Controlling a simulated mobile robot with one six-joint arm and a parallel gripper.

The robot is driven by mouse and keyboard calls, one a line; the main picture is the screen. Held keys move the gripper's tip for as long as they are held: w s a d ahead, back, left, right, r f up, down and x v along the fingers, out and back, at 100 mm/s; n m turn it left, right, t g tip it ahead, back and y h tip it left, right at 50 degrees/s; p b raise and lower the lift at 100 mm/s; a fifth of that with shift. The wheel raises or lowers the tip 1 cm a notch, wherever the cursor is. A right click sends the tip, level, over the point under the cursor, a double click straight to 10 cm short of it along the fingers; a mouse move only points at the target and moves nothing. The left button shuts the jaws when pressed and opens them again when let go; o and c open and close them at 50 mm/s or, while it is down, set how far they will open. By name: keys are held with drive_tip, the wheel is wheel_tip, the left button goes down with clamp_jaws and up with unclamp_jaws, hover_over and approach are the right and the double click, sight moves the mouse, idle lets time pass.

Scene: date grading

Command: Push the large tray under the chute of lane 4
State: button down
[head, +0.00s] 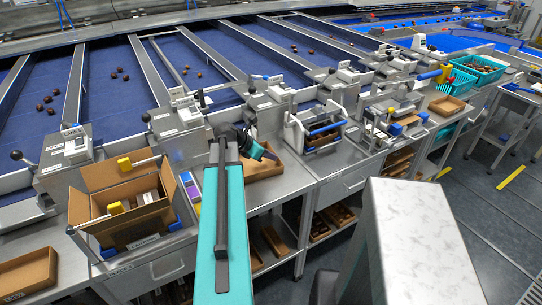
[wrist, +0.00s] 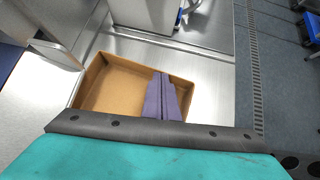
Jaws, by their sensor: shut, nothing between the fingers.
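A shallow brown tray (head: 262,170) stands on the steel bench just beyond my teal arm in the head view. In the wrist view the same tray (wrist: 112,88) looks empty, with low walls. My gripper (head: 272,156) is shut and reaches over this tray. In the wrist view its grey-purple fingers (wrist: 161,78) lie together, with nothing between them, over the tray's right part. I cannot tell whether they touch the tray. My arm hides part of the tray in the head view.
A cardboard box (head: 125,208) stands left of my arm. Other brown trays lie at the lower left (head: 27,273) and farther right (head: 447,106). A blue-handled device (head: 318,133) stands right of the near tray. Blue sorting lanes (head: 110,85) with dates run behind.

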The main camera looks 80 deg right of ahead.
drive_tip(key=shift+w+a+r+p, duration=0.1)
drive_tip(key=shift+w+a+p, duration=0.2)
drive_tip(key=shift+w+a, duration=0.3)
drive_tip(key=shift+w+a+p, duration=0.4)
drive_tip(key=shift+w+a, duration=0.3)
drive_tip(key=shift+a, duration=0.2)
drive_tip(key=b+v, duration=0.2)
drive_tip(key=v, duration=0.7)
drive_tip(key=shift+w+r, duration=0.2)
drive_tip(key=shift+r, duration=0.1)
